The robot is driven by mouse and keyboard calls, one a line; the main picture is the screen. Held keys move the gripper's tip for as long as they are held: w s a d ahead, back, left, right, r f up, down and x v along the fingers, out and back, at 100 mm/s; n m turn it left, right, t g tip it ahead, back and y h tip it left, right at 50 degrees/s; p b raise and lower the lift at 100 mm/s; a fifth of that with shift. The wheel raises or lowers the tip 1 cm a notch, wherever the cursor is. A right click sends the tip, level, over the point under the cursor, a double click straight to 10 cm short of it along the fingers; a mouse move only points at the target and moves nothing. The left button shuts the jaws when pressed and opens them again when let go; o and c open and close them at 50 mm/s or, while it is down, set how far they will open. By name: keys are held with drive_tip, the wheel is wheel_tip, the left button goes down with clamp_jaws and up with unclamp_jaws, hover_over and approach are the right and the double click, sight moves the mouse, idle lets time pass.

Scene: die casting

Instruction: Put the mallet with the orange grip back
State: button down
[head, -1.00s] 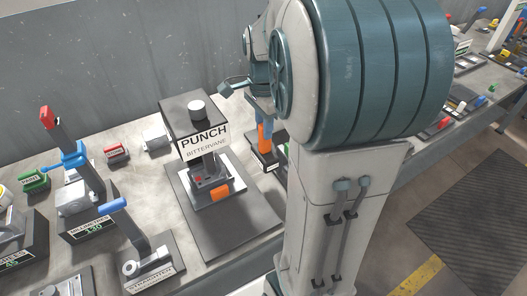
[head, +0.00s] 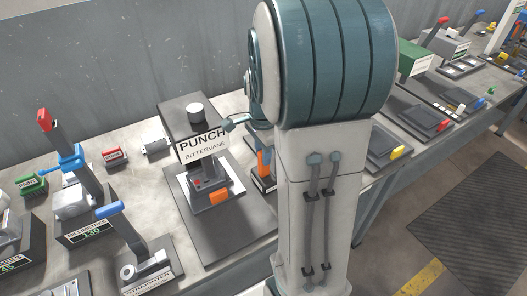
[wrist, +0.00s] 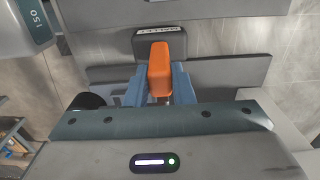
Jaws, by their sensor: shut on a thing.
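My gripper (wrist: 160,88) is shut on the orange grip (wrist: 166,64) of the mallet, with a blue finger on each side of it. A dark block with a white label (wrist: 165,31) is beyond the grip in the wrist view and looks like the mallet's head. In the head view the orange grip (head: 264,163) points down below my gripper (head: 262,145), just right of the punch. The dark block (head: 257,181) is under it, partly hidden by my arm. I cannot tell whether it touches the bench. The mallet's resting place is not clearly visible.
The punch press (head: 203,150) stands close left of the mallet on a dark plate (head: 235,222). Lever tools with red and blue handles, including a blue one (head: 109,210), stand further left. My arm hides the bench behind it. More trays and a green box (head: 415,60) are at right.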

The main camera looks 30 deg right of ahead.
drive_tip(key=c, duration=1.3)
unclamp_jaws()
drive_tip(key=shift+o, duration=0.2)
wheel_tip(320, 180, up, 12)
drive_tip(key=p, duration=0.1)
drive_tip(key=s+a+f+n+t, duration=0.2)
drive_tip(key=s+a+f+n, duration=0.2)
drive_tip(key=s+a+n, duration=0.7)
drive_tip(key=s+n, duration=0.1)
drive_tip(key=n, duration=0.5)
drive_tip(key=shift+a+f+t, duration=0.2)
drive_tip(key=shift+a+t, duration=0.2)
